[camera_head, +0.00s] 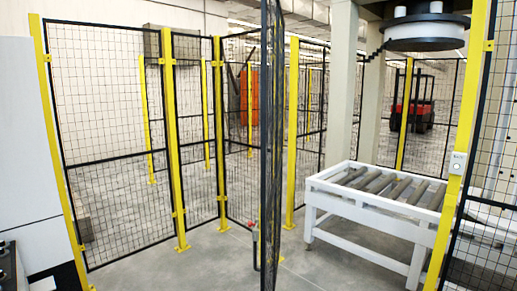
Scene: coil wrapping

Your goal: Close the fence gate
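The fence gate (272,130) is a tall black-framed mesh panel in the middle of the view. I see it nearly edge-on, standing open at an angle to the fence line. A small handle-like part with red and green on it (253,230) shows at the gate's left side, low down. A yellow post (292,130) stands just behind the gate. Another yellow post (462,150) stands at the right with a small light box (457,165) on it. Which post carries the hinges I cannot tell. My gripper is not in view.
Black mesh fence panels (105,115) on yellow posts stand at the left. A white roller table (385,205) stands right of the gate, below a round machine head (428,30). A red forklift (412,105) is at the back. Grey floor (205,265) is clear in front.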

